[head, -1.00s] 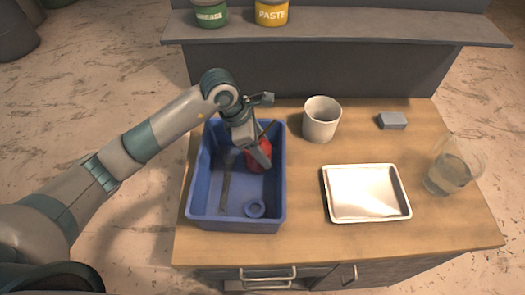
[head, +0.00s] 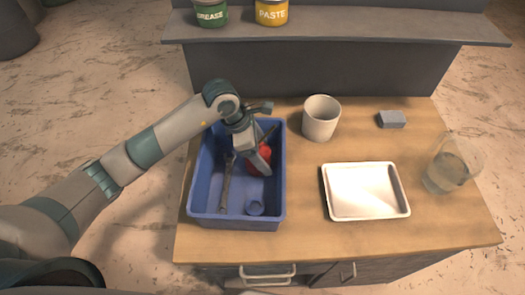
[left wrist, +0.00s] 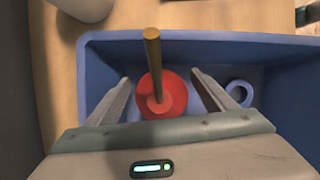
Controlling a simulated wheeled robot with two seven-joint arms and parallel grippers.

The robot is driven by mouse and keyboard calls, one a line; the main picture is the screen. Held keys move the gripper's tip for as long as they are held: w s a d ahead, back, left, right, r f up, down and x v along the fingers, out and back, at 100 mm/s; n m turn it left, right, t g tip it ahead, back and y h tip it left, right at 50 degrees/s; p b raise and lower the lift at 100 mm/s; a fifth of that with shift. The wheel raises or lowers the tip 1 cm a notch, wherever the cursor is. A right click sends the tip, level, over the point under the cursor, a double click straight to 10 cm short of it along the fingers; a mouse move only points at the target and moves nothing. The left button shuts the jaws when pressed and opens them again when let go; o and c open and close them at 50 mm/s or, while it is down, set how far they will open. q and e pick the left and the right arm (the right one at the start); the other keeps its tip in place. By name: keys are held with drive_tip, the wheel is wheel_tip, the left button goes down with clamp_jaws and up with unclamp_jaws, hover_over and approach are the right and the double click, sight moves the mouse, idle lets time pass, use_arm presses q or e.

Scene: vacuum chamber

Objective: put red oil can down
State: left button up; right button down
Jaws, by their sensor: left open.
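The red oil can (head: 262,161) is inside the blue bin (head: 194,190), near its right wall. In the left wrist view the red oil can (left wrist: 171,98) shows from above with its brown spout pointing up. My left gripper (head: 262,166) reaches down into the bin at the can. In the left wrist view my left gripper (left wrist: 165,95) is open, with one finger on each side of the can and a gap showing. The can's underside is hidden. My right gripper is not in view.
A wrench (head: 226,185) and a blue ring (head: 255,207) lie in the bin. On the table are a white cup (head: 321,118), a white tray (head: 328,206), a grey block (head: 392,119) and a clear glass (head: 446,172). A shelf (head: 345,28) holds green and yellow tins.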

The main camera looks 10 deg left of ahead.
use_arm(q)
drive_tip(key=shift+r, duration=0.1)
drive_tip(key=shift+a+r, duration=0.25)
drive_tip(key=shift+r, duration=0.25)
drive_tip(key=b+v, duration=0.3)
drive_tip(key=v, duration=0.8)
drive_tip(key=shift+s, duration=0.1)
